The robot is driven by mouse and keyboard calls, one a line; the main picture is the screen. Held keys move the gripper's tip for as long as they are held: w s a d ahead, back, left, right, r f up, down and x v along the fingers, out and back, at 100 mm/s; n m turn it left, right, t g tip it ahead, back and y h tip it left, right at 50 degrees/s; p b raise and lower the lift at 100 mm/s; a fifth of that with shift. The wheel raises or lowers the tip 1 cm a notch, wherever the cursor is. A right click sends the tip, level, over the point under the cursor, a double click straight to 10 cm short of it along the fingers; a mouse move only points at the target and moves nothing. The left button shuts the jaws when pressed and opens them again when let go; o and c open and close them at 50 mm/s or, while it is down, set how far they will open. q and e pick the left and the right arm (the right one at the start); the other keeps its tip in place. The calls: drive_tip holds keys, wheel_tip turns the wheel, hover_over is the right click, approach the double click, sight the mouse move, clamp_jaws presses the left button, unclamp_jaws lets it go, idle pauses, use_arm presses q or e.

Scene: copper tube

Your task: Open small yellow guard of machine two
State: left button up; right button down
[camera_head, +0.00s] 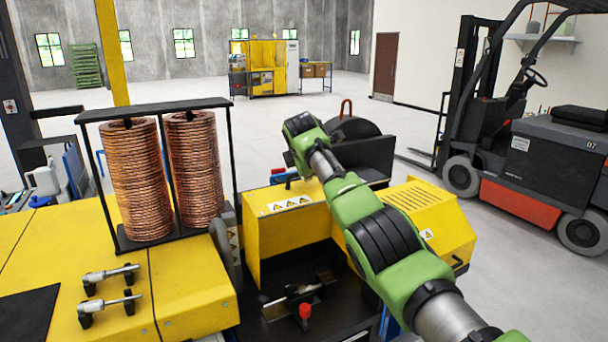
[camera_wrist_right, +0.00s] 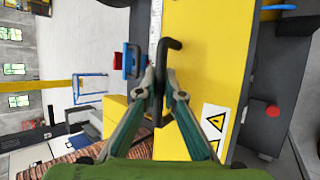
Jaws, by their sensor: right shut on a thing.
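The small yellow guard (camera_head: 290,222) with warning triangles stands on the machine in the middle of the head view, beside the copper coils. It also fills the middle of the right wrist view (camera_wrist_right: 190,100), with a black bent handle (camera_wrist_right: 172,46) on it. My right gripper (camera_wrist_right: 160,92) is shut on this handle, its two green-grey fingers meeting around the bar. In the head view my green right arm reaches over the machine from the lower right, and its fingers are hard to make out there. My left gripper is in neither view.
Two copper coils (camera_head: 142,180) stand in a black frame left of the guard. A slatted yellow cover (camera_head: 425,212) is to its right. A red knob (camera_head: 305,311) sits on the dark bed in front. A forklift (camera_head: 540,150) is parked at right; open floor lies behind.

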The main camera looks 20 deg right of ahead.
drive_tip(key=shift+w+f, duration=0.1)
drive_tip(key=shift+f, duration=0.1)
idle(0.3)
drive_tip(key=c, duration=2.1)
unclamp_jaws()
drive_tip(key=shift+c, duration=0.2)
drive_tip(key=shift+r, duration=0.15)
drive_tip(key=v, duration=1.1)
drive_tip(key=shift+a+r, duration=0.25)
drive_tip(key=shift+r, duration=0.15)
